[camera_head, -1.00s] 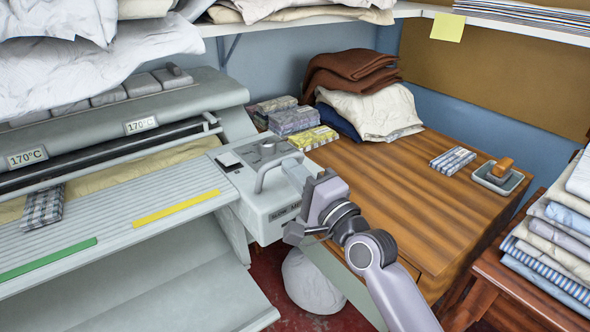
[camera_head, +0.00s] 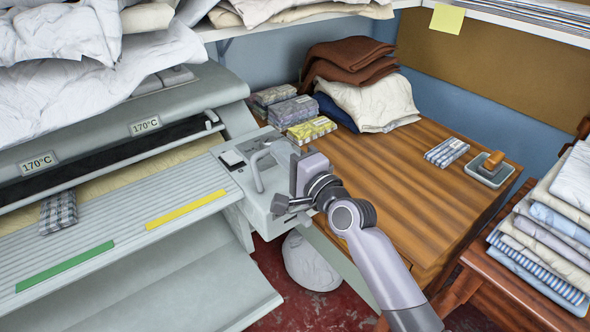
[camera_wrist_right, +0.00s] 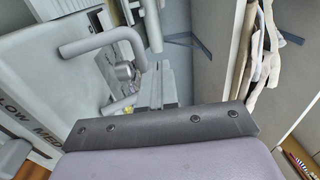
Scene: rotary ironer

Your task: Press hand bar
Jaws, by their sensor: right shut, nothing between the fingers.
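The rotary ironer (camera_head: 190,178) fills the left, with a ribbed feed table. A long dark bar (camera_head: 110,157) runs along its front below the 170°C labels; I cannot tell if this is the hand bar. A grey control box (camera_head: 258,202) at its right end carries a U-shaped handle (camera_head: 259,168), which also shows in the wrist view (camera_wrist_right: 88,46). My right gripper (camera_head: 284,205) is shut and empty in front of the box, right of and below the handle. It hides part of the box front; I cannot tell if it touches. My left gripper is not in view.
A checked cloth (camera_head: 58,212) lies on the feed table. A wooden table (camera_head: 400,185) behind my right arm holds folded cloths and packets. A stool (camera_head: 478,268) with stacked linen stands at the right. A white bundle (camera_head: 312,262) sits on the floor beneath the box.

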